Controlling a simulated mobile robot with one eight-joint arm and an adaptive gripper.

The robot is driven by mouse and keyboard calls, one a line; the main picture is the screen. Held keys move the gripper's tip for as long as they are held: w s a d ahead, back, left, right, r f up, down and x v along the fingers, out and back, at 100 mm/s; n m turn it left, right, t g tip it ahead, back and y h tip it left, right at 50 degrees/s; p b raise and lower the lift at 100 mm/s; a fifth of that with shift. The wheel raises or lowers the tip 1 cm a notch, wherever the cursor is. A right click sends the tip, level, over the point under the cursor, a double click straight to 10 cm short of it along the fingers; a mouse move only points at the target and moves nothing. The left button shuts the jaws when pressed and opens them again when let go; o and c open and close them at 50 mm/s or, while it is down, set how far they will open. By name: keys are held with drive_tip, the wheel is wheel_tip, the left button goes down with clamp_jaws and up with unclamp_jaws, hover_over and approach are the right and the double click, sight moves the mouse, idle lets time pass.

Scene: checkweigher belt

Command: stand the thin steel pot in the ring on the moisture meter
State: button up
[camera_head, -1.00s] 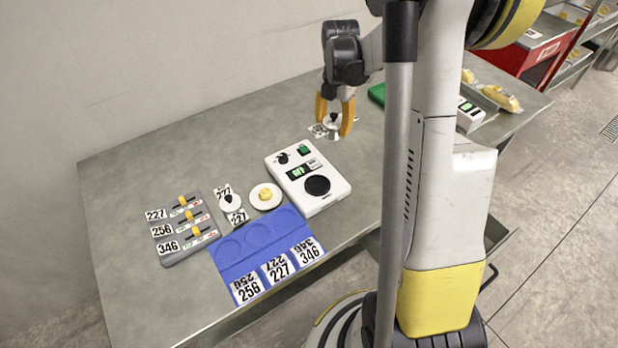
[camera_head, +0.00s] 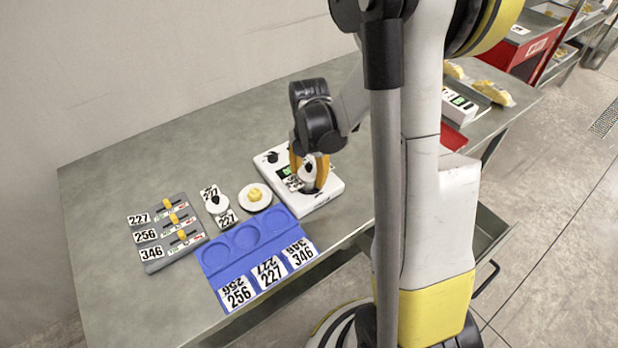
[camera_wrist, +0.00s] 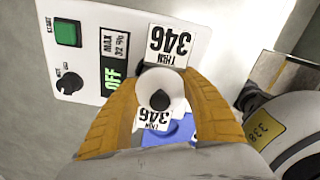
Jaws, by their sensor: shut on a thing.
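My gripper (camera_head: 309,180) is shut on a small pale pot (camera_head: 306,174) with a black knob on top. In the wrist view the pot (camera_wrist: 172,84) stands between the two orange fingers, with "THN 346" tags on two sides. The white moisture meter (camera_head: 327,194) lies beneath, and its display reads OFF in the wrist view (camera_wrist: 111,80). The pot is over the meter's dark round ring area, which the pot and fingers mostly hide. I cannot tell whether the pot touches the meter.
A second white pot (camera_head: 215,206) with 227 tags and a white dish (camera_head: 267,205) with a yellow piece stand left of the meter. A blue tray (camera_head: 215,258) with labelled round recesses and a grey slider board (camera_head: 160,262) lie nearby. The back left table is clear.

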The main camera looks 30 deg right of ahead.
drive_tip(key=shift+r, duration=0.1)
drive_tip(key=shift+f, duration=0.2)
drive_tip(key=o, duration=1.4)
drive_tip(key=shift+c, duration=0.2)
